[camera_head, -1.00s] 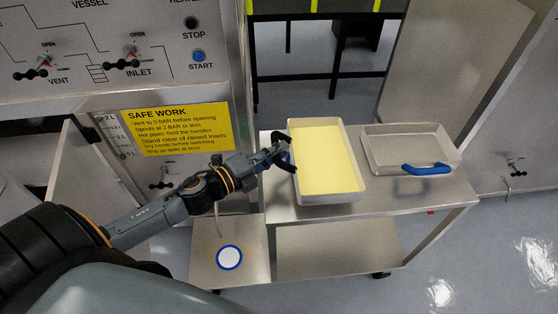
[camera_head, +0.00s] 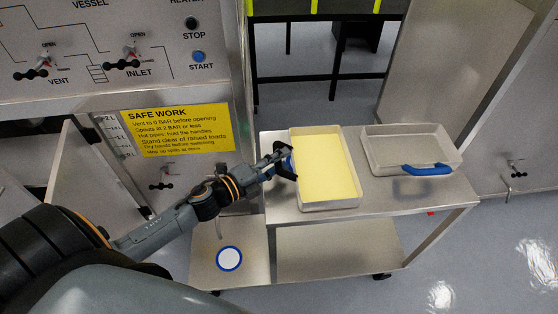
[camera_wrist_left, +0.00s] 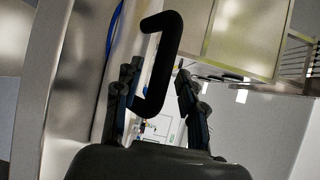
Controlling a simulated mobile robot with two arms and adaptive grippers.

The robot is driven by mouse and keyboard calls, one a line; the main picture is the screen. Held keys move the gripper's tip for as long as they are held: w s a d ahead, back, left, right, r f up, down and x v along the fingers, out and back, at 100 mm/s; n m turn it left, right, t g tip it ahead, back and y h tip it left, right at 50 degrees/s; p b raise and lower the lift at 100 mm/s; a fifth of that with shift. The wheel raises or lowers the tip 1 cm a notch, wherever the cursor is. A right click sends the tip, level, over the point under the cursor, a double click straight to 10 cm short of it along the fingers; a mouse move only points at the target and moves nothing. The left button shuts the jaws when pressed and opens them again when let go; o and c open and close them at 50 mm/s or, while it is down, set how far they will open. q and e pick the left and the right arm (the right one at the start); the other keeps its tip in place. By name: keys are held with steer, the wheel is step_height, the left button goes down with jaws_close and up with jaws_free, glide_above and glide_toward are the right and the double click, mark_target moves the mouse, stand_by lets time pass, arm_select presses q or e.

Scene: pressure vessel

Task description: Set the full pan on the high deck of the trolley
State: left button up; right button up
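The full pan (camera_head: 327,205), a pale metal tray filled with yellow, rests on the left part of the high deck (camera_head: 405,197) of the trolley and looks level. My left gripper (camera_head: 286,164) is at the pan's left side in the head view, by a small blue handle part (camera_head: 290,162). The exact finger contact with the pan is hidden. My right gripper is not in view.
An empty metal pan with a blue handle (camera_head: 428,169) sits on the deck to the right, separated by a narrow gap. A lower shelf (camera_head: 340,250) lies below. A low plate with a blue-ringed disc (camera_head: 229,258) is at front left. A control panel (camera_head: 100,50) stands left.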

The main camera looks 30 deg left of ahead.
arm_select(q)
steer(key=shift+s, duration=0.1)
steer(key=shift+s+a, duration=0.15)
steer(key=shift+s, duration=0.15)
steer(key=b+v, duration=0.2)
steer(key=v, duration=0.9)
steer(key=s+a+f+n+g+y, duration=0.1)
steer(key=a+f+n+y, duration=0.25)
steer(key=f, duration=0.55)
steer(key=s+a+f+n+g+y, duration=0.15)
steer(key=a+f+n, duration=0.3)
steer(key=f, duration=0.55)
steer(key=s+d+f+n+g+y, duration=0.1)
steer(key=s+f+n+g, duration=0.15)
steer(key=f, duration=0.45)
steer(key=s+f+n+g+y, duration=0.1)
steer(key=s+f+n, duration=0.25)
steer(key=f, duration=0.35)
steer(key=s+d+f+n+g, duration=0.3)
steer(key=s+d+f, duration=0.3)
steer(key=s+f, duration=0.3)
steer(key=s+d+f+n+g, duration=0.3)
steer(key=s+d+f+g, duration=0.2)
steer(key=s+f, duration=0.5)
steer(key=s+d, duration=0.2)
steer(key=s, duration=0.2)
steer(key=shift+s+d+f+n+g, duration=0.25)
steer(key=shift+n+g, duration=0.05)
steer(key=shift+n, duration=0.1)
